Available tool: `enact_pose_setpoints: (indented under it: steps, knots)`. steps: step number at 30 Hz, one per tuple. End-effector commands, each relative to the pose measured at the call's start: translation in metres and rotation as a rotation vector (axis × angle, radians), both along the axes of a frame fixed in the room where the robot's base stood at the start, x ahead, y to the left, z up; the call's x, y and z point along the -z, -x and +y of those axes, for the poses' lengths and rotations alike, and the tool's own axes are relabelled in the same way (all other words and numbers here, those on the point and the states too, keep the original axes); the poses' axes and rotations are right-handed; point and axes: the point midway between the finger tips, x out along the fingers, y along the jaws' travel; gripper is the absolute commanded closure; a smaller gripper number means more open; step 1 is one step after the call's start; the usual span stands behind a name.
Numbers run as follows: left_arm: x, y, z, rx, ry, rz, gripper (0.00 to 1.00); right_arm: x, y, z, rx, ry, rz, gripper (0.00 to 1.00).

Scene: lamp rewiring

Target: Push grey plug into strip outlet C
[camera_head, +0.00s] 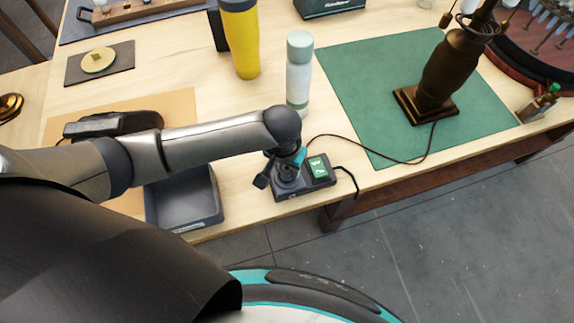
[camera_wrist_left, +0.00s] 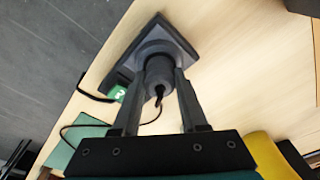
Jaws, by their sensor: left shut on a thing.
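The dark power strip (camera_head: 329,178) lies near the table's front edge, with a green label (camera_head: 318,167) on top. It also shows in the left wrist view (camera_wrist_left: 181,42). My left gripper (camera_head: 287,172) is over the strip's left part, pointing down. In the left wrist view its two fingers (camera_wrist_left: 160,82) are shut on the round grey plug (camera_wrist_left: 158,70), whose dark cord leaves its back. The plug stands against the strip's top. Its prongs and the outlet under it are hidden, so I cannot tell how deep it sits. My right gripper is out of view.
A dark grey tray (camera_head: 184,222) sits left of the strip. A pale bottle (camera_head: 299,75) and a yellow tumbler (camera_head: 240,40) stand behind the gripper. A brown lamp (camera_head: 445,75) stands on a green mat (camera_head: 350,75), its cord running toward the strip.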

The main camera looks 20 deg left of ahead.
Motion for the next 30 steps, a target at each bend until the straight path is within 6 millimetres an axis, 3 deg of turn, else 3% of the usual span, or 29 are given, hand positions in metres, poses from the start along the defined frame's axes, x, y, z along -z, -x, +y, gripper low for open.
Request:
enact_pose_setpoints:
  steps: [12,30]
  knots:
    - [-0.0012,0.0005,-0.0007,0.000,0.001,0.000,1.00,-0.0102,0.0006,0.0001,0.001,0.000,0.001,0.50]
    - [0.0064,0.0008,-0.0004,0.000,0.000,0.000,1.00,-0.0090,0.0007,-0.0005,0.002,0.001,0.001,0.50]
